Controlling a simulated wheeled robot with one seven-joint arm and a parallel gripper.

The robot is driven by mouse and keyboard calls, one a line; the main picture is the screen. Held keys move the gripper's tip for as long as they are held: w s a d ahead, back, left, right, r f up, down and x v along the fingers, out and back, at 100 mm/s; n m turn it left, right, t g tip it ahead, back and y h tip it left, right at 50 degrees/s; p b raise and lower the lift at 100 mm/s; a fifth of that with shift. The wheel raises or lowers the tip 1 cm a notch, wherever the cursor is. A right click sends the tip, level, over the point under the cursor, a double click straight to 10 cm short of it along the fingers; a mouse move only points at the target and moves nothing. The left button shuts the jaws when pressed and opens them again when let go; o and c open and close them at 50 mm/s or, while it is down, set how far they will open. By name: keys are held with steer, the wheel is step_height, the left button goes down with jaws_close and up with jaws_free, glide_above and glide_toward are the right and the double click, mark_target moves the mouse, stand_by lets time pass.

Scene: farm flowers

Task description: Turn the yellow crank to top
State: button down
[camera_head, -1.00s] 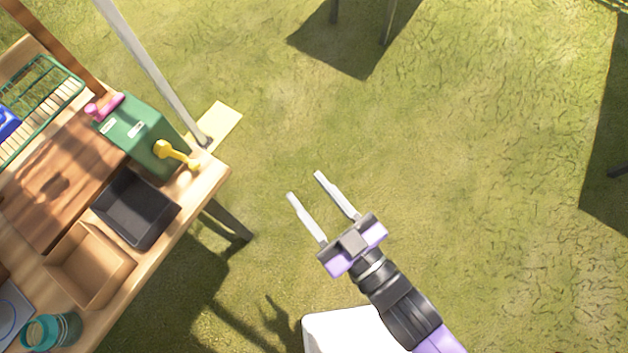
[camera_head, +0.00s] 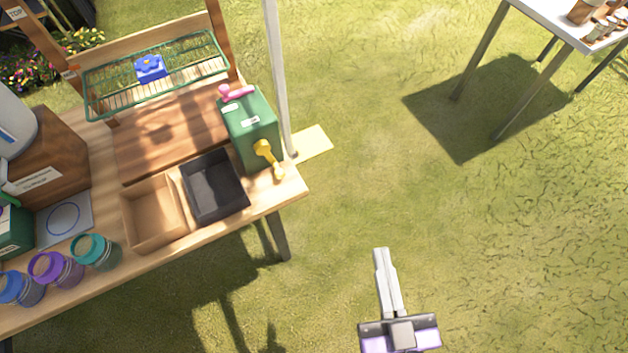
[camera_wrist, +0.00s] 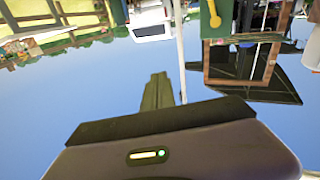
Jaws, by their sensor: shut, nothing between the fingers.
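The yellow crank (camera_head: 268,158) sits on the front side of a green box (camera_head: 251,124) at the right end of the wooden bench. Its arm slants down and to the right from the hub. A pink crank (camera_head: 236,93) is on another side of the same box. In the wrist view, which is upside down, the yellow crank (camera_wrist: 214,14) shows at the top edge on the green box. My gripper (camera_head: 381,252) is over the grass, right of and below the bench, apart from the crank. Its fingers are together and empty.
A black tray (camera_head: 214,187) and a cardboard box (camera_head: 152,213) stand left of the crank on the bench. A pale post (camera_head: 277,75) rises beside the green box. A table (camera_head: 560,22) stands at the top right. Grass between gripper and bench is clear.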

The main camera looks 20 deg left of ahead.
steer(key=w+f+m+t+b, duration=0.2)
steer(key=w+m+b, duration=0.1)
steer(key=w+b, duration=0.55)
steer(key=m+g+y+b, duration=0.2)
steer(key=g+y, duration=0.3)
steer(key=g, duration=0.4)
glide_toward(270, 158)
steer(key=w, duration=0.1)
steer(key=w+a+f, duration=0.1)
steer(key=w, duration=0.1)
steer(key=w+f, duration=0.1)
steer(key=shift+w+a, duration=0.2)
steer(key=shift+s+a+f, duration=0.2)
steer(key=shift+f, duration=0.05)
